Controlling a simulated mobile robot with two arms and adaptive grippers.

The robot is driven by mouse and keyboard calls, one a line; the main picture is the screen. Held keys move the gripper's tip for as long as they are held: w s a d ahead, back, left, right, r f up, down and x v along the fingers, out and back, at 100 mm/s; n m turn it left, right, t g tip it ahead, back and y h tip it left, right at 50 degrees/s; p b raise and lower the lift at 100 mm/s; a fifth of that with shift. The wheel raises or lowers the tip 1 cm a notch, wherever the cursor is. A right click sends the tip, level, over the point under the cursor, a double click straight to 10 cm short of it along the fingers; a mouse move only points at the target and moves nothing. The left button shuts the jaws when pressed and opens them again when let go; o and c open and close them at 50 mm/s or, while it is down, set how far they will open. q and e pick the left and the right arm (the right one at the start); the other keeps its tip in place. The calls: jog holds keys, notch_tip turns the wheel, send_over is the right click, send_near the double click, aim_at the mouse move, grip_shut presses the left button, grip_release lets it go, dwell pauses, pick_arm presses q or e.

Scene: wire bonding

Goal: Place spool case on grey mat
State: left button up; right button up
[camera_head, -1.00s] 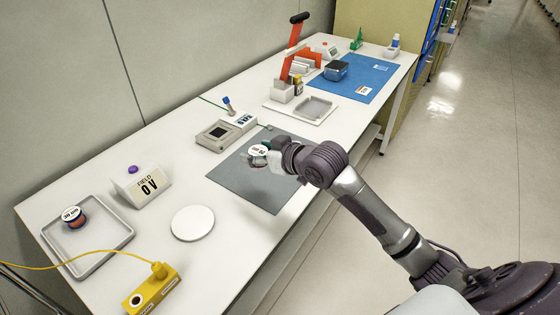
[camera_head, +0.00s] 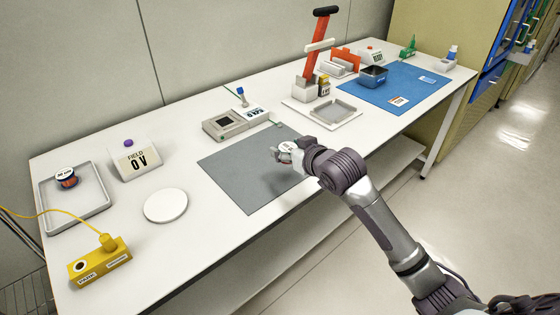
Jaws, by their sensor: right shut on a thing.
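The grey mat (camera_head: 245,178) lies flat on the white bench, near its front edge. My right gripper (camera_head: 288,152) is over the right part of the mat, shut on a small round case with a white labelled lid, the spool case (camera_head: 287,146). Fingers partly hide the case, and I cannot tell whether it touches the mat. Another spool case with a white lid and reddish side (camera_head: 66,178) sits in the grey tray (camera_head: 104,205) at the left. My left gripper is not in view.
Left of the mat are a white disc (camera_head: 166,205), a field meter (camera_head: 136,160) and a yellow box (camera_head: 100,262) with a cable. Behind the mat is a grey device (camera_head: 224,123). A shallow tray (camera_head: 338,112) and a blue mat (camera_head: 398,97) lie farther right. The mat's left part is clear.

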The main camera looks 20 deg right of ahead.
aim_at(281, 170)
jog(key=x, duration=0.3)
jog(key=shift+f, duration=0.25)
jog(key=shift+w+a+f, duration=0.15)
jog(key=shift+w+f, duration=0.05)
jog(key=shift+w, duration=0.1)
jog(key=shift+f, duration=0.3)
notch_tip(281, 170, down, 3)
jog(key=shift+f+b, duration=0.15)
jog(key=shift+b, duration=0.15)
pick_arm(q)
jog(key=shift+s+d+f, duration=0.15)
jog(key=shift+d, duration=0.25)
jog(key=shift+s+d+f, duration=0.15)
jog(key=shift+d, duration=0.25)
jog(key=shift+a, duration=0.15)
pick_arm(e)
jog(key=shift+f, duration=0.1)
